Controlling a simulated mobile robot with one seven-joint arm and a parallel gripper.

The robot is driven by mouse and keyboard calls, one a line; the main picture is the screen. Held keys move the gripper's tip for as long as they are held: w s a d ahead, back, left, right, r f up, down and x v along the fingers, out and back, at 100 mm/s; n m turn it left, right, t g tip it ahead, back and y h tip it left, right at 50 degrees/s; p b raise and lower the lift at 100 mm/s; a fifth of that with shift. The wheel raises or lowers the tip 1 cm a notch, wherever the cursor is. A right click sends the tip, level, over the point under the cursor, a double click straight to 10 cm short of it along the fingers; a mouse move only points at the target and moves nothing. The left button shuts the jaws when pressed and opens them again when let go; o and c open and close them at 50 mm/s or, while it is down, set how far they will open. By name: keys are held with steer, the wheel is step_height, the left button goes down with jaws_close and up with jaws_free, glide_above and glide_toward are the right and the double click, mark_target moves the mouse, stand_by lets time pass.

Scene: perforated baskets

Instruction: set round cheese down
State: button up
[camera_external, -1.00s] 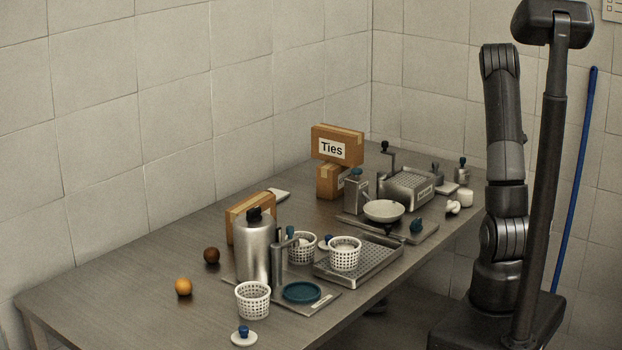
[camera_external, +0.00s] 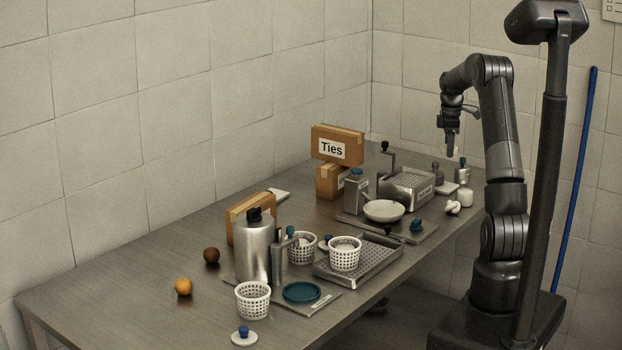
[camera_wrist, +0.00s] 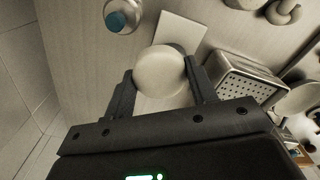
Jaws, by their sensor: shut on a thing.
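The round cheese (camera_wrist: 160,71), a pale round piece, sits between the two fingers of my gripper (camera_wrist: 161,84) in the wrist view. My gripper is shut on it. In the external view my gripper (camera_external: 449,150) hangs above the far right end of the table, and the cheese is too small to make out clearly there. In the wrist view a pale flat slab (camera_wrist: 183,30) lies on the table beyond and partly behind the cheese. I cannot tell the height between them.
A perforated metal grater box (camera_wrist: 240,82) stands right of my gripper in the wrist view. A blue-capped container (camera_wrist: 120,18) is at the upper left. A white cylinder (camera_external: 465,197) and a knotted white piece (camera_external: 453,207) are near the table's right edge.

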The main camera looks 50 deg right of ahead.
steer(key=w+a+f, duration=0.2)
steer(key=w, duration=0.4)
steer(key=w+a+f+n, duration=0.1)
steer(key=w+a+f, duration=0.1)
steer(key=w, duration=0.4)
steer(key=w+a+f+n, duration=0.1)
steer(key=w+a+f, duration=0.1)
steer(key=w, duration=0.4)
steer(key=shift+w+a+f, duration=0.15)
steer(key=shift+w+a, duration=0.1)
steer(key=shift+f, duration=2)
steer(key=shift+f, duration=0.2)
steer(key=o, duration=1)
